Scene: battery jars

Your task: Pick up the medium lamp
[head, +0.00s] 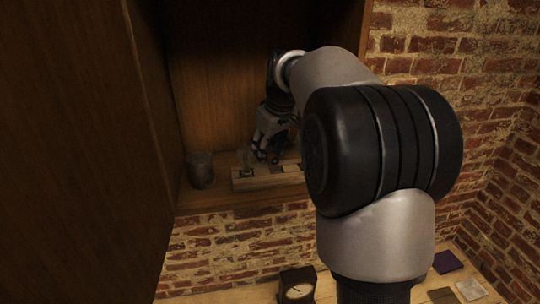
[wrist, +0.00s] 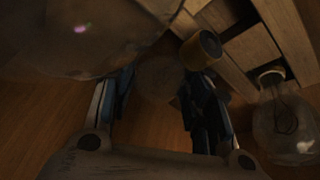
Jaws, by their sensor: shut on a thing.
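My gripper (head: 262,152) reaches down at the wooden holder (head: 252,182) on the shelf, partly hidden by my arm in the head view. In the wrist view its two fingers (wrist: 160,105) are shut on a dim, rounded glass thing (wrist: 158,80), which I take to be the medium lamp; its outline is dark and hard to read. A brass cap (wrist: 200,48) shows at its upper right, beside the holder's slats. Another clear glass lamp (wrist: 284,128) with a pale cap is at the right. A large glass bulb (wrist: 75,38) fills the upper left, close to the camera.
A grey cylinder (head: 200,170) stands on the shelf left of the holder. A cabinet side wall is close at the left, with a wooden back panel behind. Below, a bench holds a dial box (head: 297,287) and small flat squares (head: 446,262).

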